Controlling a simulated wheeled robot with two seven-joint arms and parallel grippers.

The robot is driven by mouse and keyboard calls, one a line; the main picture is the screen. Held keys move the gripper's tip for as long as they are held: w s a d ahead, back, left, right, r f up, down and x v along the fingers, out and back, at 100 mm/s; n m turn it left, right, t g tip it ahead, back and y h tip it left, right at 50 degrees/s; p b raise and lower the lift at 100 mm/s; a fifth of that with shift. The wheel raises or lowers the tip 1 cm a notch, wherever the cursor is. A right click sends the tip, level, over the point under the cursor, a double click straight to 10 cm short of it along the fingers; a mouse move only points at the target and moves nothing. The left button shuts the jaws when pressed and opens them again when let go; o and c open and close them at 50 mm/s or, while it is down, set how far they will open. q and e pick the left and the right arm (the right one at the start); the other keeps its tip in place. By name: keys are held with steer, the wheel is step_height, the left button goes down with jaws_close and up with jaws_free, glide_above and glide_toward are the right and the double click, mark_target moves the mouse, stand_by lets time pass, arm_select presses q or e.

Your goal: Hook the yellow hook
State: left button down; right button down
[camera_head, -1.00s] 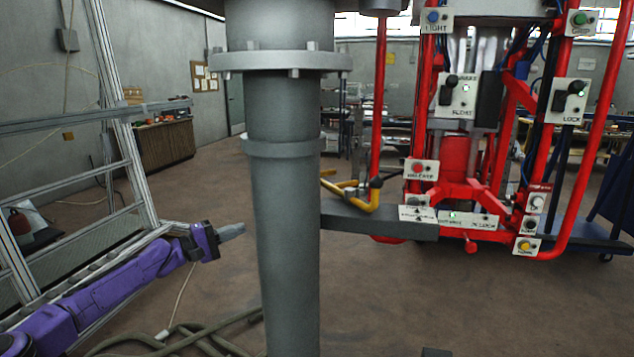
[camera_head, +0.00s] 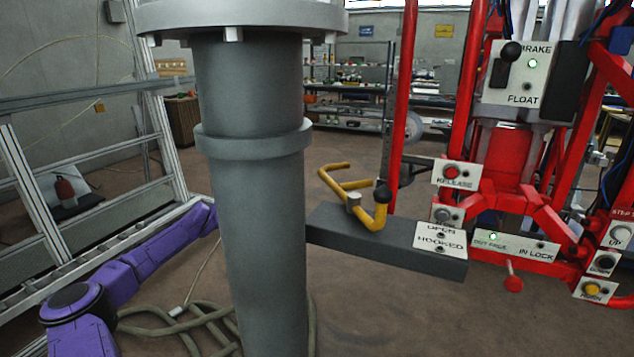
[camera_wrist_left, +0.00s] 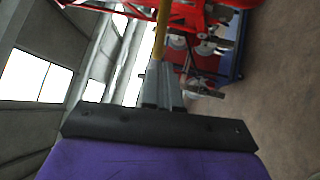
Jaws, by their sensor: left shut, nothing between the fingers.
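The yellow hook (camera_head: 376,215) is a bent yellow bar with a pivot and a black knob, above the dark grey beam (camera_head: 380,252) in the head view. Its free end points left towards the grey column. My left arm comes in from the left and passes behind the column, so its gripper is hidden there. In the left wrist view my left gripper (camera_wrist_left: 163,88) is shut and empty. A yellow bar (camera_wrist_left: 161,32), seemingly part of the hook, shows just beyond the fingertips. Whether they touch cannot be told. My right gripper is out of view.
The thick grey column (camera_head: 262,200) stands in front of my left forearm's end. An aluminium ladder frame (camera_head: 160,120) stands at left. Hoses (camera_head: 185,325) lie on the floor.

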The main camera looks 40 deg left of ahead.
arm_select(q)
steer(key=x, duration=1.2)
steer(key=shift+w, duration=0.25)
